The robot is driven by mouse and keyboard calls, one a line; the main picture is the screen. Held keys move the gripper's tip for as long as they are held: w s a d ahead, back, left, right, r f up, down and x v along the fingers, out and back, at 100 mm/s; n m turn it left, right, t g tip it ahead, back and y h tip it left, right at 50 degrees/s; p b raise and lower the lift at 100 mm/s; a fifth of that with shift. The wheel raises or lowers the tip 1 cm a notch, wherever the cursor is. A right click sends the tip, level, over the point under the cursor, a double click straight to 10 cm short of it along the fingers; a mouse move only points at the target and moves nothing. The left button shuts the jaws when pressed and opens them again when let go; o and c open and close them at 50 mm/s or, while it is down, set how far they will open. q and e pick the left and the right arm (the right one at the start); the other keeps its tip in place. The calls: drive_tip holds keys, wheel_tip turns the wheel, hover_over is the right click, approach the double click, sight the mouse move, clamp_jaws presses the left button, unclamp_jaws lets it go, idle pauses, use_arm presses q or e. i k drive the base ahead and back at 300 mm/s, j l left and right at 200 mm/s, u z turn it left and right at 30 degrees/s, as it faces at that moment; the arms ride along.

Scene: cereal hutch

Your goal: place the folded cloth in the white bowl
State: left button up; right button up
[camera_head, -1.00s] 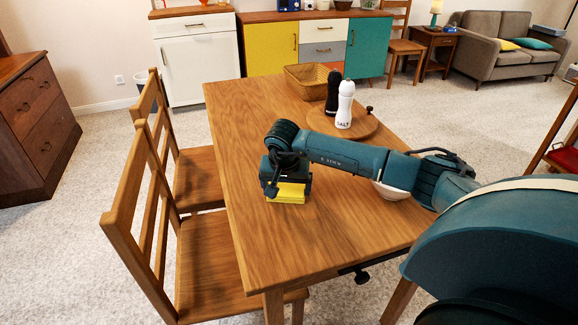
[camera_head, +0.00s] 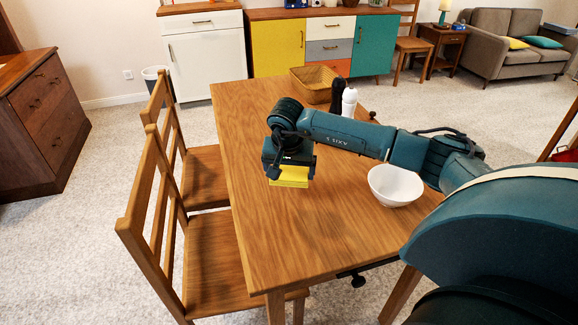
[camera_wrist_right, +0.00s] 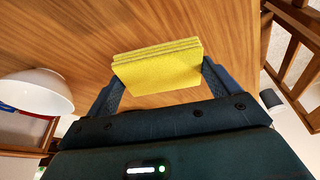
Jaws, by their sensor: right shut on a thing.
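The folded cloth (camera_head: 289,177) is yellow, and my right gripper (camera_head: 288,166) is shut on it above the wooden table. In the right wrist view the cloth (camera_wrist_right: 158,68) sits between the two fingers of the gripper (camera_wrist_right: 160,82), with its folded layers showing. The white bowl (camera_head: 396,186) stands on the table to the right of the gripper, beneath and beside my right forearm, and looks empty in the head view. Part of the bowl (camera_wrist_right: 38,88) also shows at the left of the right wrist view. My left gripper is not in view.
A wicker basket (camera_head: 312,82), a dark mill (camera_head: 337,96) and a white salt shaker (camera_head: 349,102) stand at the table's far end, partly behind my arm. Two wooden chairs (camera_head: 150,215) line the left edge. The table's (camera_head: 275,240) near left part is clear.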

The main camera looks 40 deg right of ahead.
sight(395, 186)
drive_tip(key=k+l+z, duration=0.1)
drive_tip(key=l, duration=0.75)
drive_tip(key=k+l+z, duration=0.15)
drive_tip(key=l, duration=0.25)
